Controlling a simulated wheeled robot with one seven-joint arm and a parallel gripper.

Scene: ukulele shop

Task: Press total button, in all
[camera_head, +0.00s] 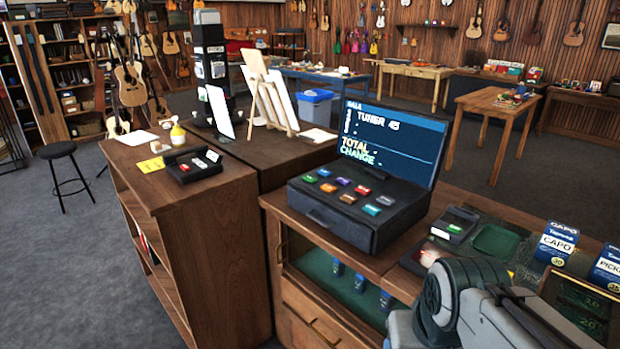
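A black cash register (330,222) stands on the wooden counter in the middle of the head view. Part of my grey arm shows at the bottom right, right of the register. My gripper itself is not visible.
A small black device (454,224) and a green tray (496,240) lie right of the register. Blue-white CAPO (556,243) and PICK (608,267) boxes stand further right. A lower cabinet (215,215) with a black card box (193,164) is at left. Space above the buttons is clear.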

